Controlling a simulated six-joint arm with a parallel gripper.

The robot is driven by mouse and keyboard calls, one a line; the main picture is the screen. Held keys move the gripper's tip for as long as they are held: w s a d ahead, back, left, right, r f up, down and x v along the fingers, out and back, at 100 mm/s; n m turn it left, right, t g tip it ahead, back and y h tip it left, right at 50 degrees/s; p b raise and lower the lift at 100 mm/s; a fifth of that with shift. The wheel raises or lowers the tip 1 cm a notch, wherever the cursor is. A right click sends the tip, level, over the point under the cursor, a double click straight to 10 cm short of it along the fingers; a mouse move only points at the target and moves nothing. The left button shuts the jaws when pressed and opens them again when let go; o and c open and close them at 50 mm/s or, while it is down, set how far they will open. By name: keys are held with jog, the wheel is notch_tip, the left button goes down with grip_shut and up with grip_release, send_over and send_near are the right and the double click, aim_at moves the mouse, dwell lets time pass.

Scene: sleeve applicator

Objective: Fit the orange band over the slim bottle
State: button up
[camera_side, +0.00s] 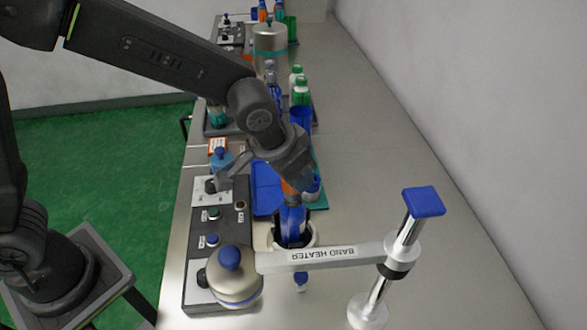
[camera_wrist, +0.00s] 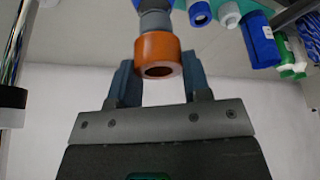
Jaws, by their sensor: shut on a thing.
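The orange band (camera_wrist: 158,56) is between the two fingers of my gripper (camera_wrist: 160,82) in the wrist view, which are shut on it. Its open end faces the wrist camera and looks dark inside. A narrower grey cylindrical part (camera_wrist: 155,20) lines up with the band's far end; I cannot tell whether it enters the band. In the side view, a bit of the orange band (camera_side: 289,189) shows under my gripper, mostly hidden. Just below it is a slim blue bottle-like body (camera_side: 292,220), upright within a pale ring; I cannot tell exactly where the two meet.
The band heater arm (camera_side: 320,257) crosses just in front of the blue body, on a chrome post (camera_side: 408,235) with a blue top. A metal dome (camera_side: 234,275) and a dark control panel (camera_side: 222,240) stand left. Several bottles (camera_side: 301,92) stand behind. The bench at right is clear.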

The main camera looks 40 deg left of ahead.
jog(key=shift+f, duration=0.2)
jog(key=shift+f, duration=1.2)
jog(key=o, duration=1)
jog(key=shift+c, duration=0.2)
jog(key=shift+o, duration=0.4)
jog(key=o, duration=0.4)
notch_tip(320, 180, up, 11)
dwell(0.5)
